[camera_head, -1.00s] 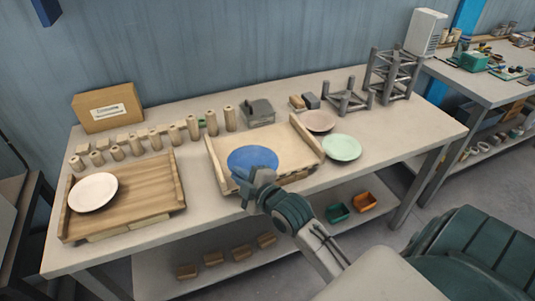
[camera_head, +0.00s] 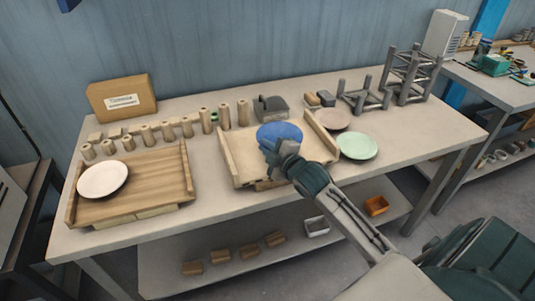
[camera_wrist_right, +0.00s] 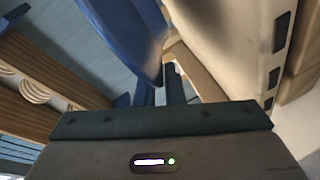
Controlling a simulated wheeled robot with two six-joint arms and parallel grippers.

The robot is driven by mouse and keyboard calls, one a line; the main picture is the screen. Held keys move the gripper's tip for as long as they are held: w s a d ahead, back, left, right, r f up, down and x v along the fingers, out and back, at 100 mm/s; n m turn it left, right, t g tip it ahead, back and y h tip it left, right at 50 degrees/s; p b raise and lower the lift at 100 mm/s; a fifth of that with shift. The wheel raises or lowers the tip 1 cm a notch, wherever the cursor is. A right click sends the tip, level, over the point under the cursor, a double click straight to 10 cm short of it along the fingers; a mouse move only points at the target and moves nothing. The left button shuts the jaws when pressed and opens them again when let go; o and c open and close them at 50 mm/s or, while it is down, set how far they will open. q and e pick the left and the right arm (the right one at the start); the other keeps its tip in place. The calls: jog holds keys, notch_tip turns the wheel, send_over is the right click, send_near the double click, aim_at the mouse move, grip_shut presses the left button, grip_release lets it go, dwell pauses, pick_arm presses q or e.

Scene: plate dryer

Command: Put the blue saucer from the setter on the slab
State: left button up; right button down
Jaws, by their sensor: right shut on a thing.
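The blue saucer (camera_head: 281,131) is over the back part of a pale cream tray-like board (camera_head: 238,160) with raised side rails, in the middle of the table. My right gripper (camera_head: 270,149) is shut on the saucer's near rim. In the right wrist view the saucer (camera_wrist_right: 125,35) rises from between the jaws (camera_wrist_right: 163,90), seen nearly edge-on. I cannot tell how high it is above the board. A brown wooden board (camera_head: 150,180) with side rails, at the left, carries a white saucer (camera_head: 102,180). The labels setter and slab are not shown. My left gripper is not in view.
A pinkish saucer (camera_head: 334,120) and a pale green saucer (camera_head: 358,146) lie right of the cream board. Several wooden cylinders (camera_head: 167,131), a grey box (camera_head: 270,108) and grey metal racks (camera_head: 405,78) stand behind. The table's right front (camera_head: 430,140) is clear.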

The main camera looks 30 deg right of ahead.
jog(key=shift+f, duration=1.4)
jog(key=shift+f, duration=0.2)
jog(key=c, duration=1.5)
grip_release()
jog(key=shift+r, duration=0.2)
jog(key=shift+s, duration=0.45)
jog(key=s, duration=0.3)
jog(key=s+r, duration=0.1)
jog(key=s, duration=0.3)
jog(key=s+r, duration=0.1)
jog(key=s, duration=0.3)
jog(key=shift+d+b, duration=0.1)
jog(key=shift+b, duration=0.3)
jog(key=shift+f, duration=0.15)
